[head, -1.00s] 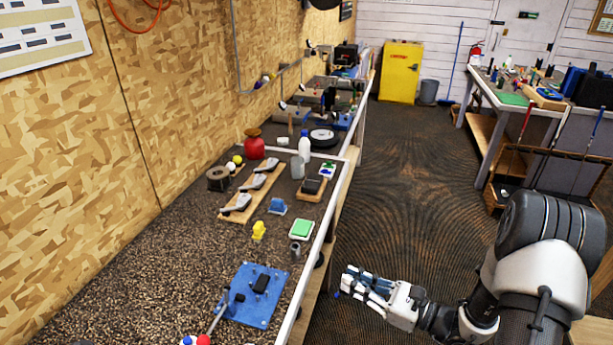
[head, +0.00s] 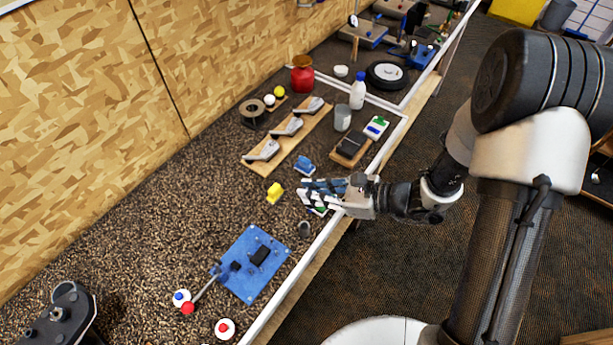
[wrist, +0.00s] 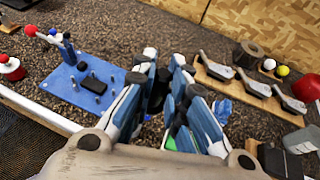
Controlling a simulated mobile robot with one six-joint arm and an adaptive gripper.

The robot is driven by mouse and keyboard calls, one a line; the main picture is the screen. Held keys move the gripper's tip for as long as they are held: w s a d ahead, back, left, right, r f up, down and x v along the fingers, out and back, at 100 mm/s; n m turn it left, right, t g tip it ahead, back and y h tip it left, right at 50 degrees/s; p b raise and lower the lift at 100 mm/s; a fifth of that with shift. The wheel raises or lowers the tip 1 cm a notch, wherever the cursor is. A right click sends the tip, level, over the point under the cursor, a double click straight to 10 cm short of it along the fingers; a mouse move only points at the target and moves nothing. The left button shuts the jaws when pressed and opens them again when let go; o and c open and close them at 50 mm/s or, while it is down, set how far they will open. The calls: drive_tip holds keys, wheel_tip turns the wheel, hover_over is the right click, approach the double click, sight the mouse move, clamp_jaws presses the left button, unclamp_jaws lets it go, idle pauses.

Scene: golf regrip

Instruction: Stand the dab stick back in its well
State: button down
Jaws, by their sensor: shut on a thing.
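My gripper (head: 305,191) is over the right part of the bench, its fingers pointing left. In the wrist view its fingers (wrist: 164,72) are closed in on a dark, narrow thing. I take this to be the dab stick, but the fingers hide most of it and its tilt cannot be told. A green-topped pad (head: 319,211) lies partly hidden under the gripper.
A wooden board (head: 258,169) holds club heads. A white bottle (head: 358,92) stands farther back.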

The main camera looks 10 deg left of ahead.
drive_tip(key=shift+n+g, duration=0.3)
drive_tip(key=shift+s+a+f+b, duration=0.25)
drive_tip(key=shift+f+b, duration=0.5)
drive_tip(key=shift+f, duration=0.15)
drive_tip(key=shift+s+a+f+b, duration=0.2)
drive_tip(key=shift+a+f+b, duration=0.1)
drive_tip(key=shift+f+b, duration=0.55)
drive_tip(key=shift+s+a+f+b, duration=0.25)
drive_tip(key=shift+f+b, duration=0.4)
drive_tip(key=shift+f, duration=0.35)
drive_tip(key=shift+f, duration=0.1)
drive_tip(key=shift+f+b, duration=0.55)
drive_tip(key=shift+b, duration=0.25)
drive_tip(key=shift+f, duration=0.15)
drive_tip(key=shift+f+b, duration=0.6)
drive_tip(key=shift+b, duration=0.1)
drive_tip(key=c, duration=1.5)
unclamp_jaws()
drive_tip(key=shift+c, duration=0.2)
